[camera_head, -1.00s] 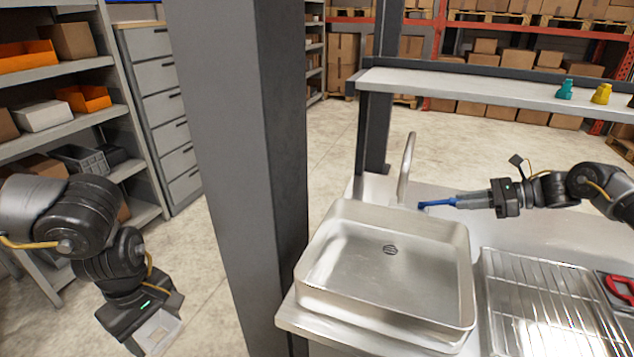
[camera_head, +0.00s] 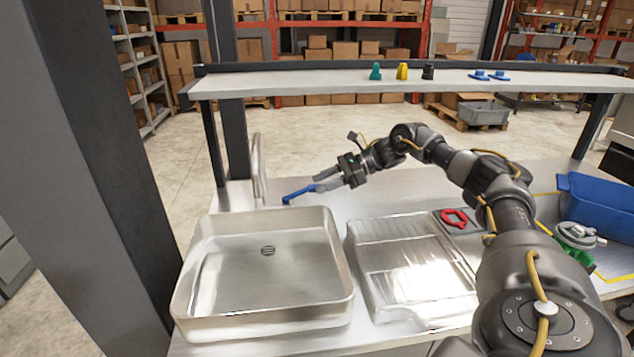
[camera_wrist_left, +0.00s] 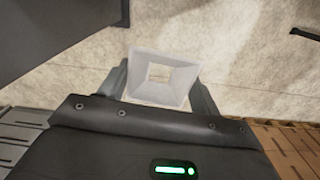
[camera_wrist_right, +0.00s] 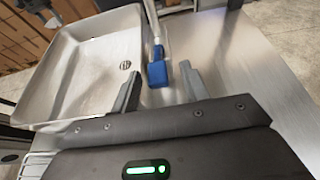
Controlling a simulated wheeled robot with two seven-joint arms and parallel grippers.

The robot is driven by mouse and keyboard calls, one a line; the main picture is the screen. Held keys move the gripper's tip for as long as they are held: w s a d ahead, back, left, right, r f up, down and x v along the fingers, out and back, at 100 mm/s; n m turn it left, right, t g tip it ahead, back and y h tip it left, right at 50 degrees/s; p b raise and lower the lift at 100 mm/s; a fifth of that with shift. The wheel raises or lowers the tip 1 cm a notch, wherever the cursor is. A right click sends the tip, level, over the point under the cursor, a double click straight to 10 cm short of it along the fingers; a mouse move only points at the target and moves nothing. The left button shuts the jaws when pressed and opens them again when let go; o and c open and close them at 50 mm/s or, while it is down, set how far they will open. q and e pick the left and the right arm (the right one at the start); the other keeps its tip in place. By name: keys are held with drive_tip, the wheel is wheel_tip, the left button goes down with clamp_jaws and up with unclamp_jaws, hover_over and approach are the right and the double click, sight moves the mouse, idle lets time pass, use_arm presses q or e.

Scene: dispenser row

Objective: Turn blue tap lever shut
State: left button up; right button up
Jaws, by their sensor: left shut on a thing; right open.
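The blue tap lever (camera_head: 299,194) sticks out to the right from near the base of the metal tap (camera_head: 258,168), behind the basin. In the right wrist view the lever's blue end (camera_wrist_right: 157,74) lies between my right fingertips' directions. My right gripper (camera_head: 325,182) is open at the lever's free end, its fingers (camera_wrist_right: 160,88) on either side and not closed on it. Whether either finger touches the lever I cannot tell. My left gripper (camera_wrist_left: 165,85) is shut on a pale hollow square piece (camera_wrist_left: 150,92), seen only in the left wrist view above the floor.
A red ring-handled valve (camera_head: 454,218), a green valve (camera_head: 578,240) and a blue bin (camera_head: 600,205) lie further right. A shelf (camera_head: 330,84) spans behind.

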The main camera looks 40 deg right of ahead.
drive_tip(key=p+v, duration=0.2)
drive_tip(key=v, duration=1)
idle(0.6)
